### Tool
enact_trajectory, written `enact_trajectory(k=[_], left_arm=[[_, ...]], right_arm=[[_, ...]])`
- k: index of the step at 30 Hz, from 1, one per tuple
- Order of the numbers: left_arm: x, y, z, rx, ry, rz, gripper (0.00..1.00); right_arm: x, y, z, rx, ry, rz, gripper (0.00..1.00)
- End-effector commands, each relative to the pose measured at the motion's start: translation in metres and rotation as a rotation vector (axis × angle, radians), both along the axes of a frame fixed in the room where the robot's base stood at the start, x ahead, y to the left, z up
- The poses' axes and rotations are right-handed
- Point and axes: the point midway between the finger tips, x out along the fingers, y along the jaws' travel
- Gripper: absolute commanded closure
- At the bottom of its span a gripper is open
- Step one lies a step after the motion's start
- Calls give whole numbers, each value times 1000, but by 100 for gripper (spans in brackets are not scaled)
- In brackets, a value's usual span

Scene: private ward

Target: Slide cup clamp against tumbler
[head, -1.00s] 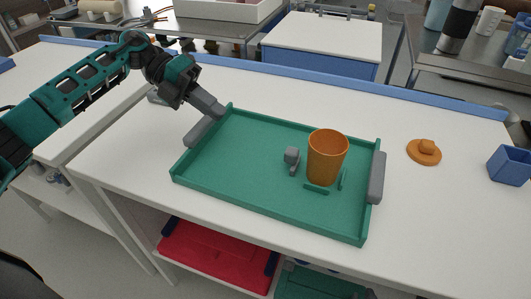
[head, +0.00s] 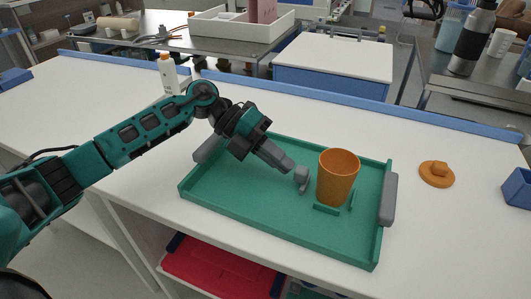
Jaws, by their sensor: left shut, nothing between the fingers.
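An orange tumbler (head: 338,178) stands upright in the right part of the green tray (head: 225,198), beside low green ridges on the tray floor. The grey cup clamp (head: 302,179) is on the tray just left of the tumbler; a narrow gap seems to separate them. My left gripper (head: 289,168) is shut and empty, reaching over the tray from the left. Its tip is right beside the clamp's left side; I cannot tell whether they touch. My right gripper is not in view.
An orange lid (head: 437,173) lies on the white table right of the tray, with a blue box (head: 518,188) at the far right. A white bottle with an orange cap (head: 168,73) stands behind my left arm. The tray has raised walls and grey handles.

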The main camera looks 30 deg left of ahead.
Motion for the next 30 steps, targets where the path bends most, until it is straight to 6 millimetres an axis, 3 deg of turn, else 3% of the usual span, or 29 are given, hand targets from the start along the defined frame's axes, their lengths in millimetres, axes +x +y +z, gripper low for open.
enact_trajectory(k=[11, 19, 30], left_arm=[[0, -3, 1, 0, 0, -1, 100], [0, -30, 2, -1, -1, -3, 100], [1, -25, 2, 1, -1, 0, 100]], right_arm=[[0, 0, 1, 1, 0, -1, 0], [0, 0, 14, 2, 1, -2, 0], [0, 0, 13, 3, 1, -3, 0]])
